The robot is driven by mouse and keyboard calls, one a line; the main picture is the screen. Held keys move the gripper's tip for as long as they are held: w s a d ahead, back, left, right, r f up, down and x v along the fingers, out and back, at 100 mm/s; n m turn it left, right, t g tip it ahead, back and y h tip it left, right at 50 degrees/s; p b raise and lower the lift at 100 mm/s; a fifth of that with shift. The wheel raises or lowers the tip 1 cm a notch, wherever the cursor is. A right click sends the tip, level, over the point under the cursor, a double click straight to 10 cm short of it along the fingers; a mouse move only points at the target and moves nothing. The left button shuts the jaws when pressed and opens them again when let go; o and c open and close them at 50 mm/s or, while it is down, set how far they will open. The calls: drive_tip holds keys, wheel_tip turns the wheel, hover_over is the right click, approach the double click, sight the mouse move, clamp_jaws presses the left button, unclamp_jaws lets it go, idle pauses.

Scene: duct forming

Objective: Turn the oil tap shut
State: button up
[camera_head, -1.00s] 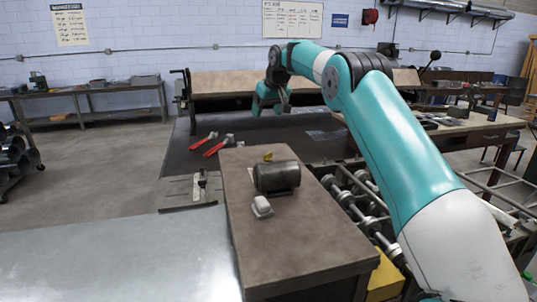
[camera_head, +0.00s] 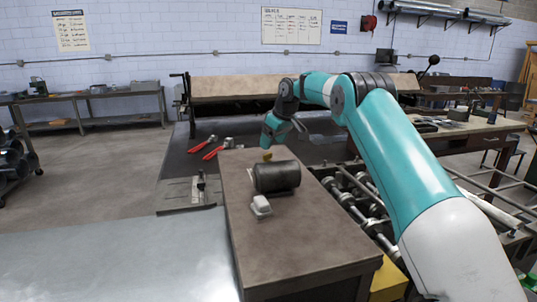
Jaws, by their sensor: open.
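A dark cylindrical tank (camera_head: 277,178) lies on its side on the brown cabinet top. A small yellow piece (camera_head: 267,156), which looks like the tap handle, shows just behind the tank's upper edge. The rest of the tap is hidden behind the tank. My gripper (camera_head: 266,147) points down right above the yellow piece, at the far end of the cabinet. It is open. Its fingers are small and dark here, and I cannot tell whether they touch the yellow piece.
A small pale grey object (camera_head: 261,206) sits in front of the tank. Two red-handled tools (camera_head: 213,153) lie on the dark bench to the left. A roller machine (camera_head: 355,198) stands right of the cabinet (camera_head: 300,245). The cabinet's near top is clear.

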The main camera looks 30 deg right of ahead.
sight(268, 154)
drive_tip(key=shift+p+x, duration=0.65)
drive_tip(key=shift+x, duration=2.05)
drive_tip(key=shift+w, duration=0.1)
drive_tip(key=c, duration=0.9)
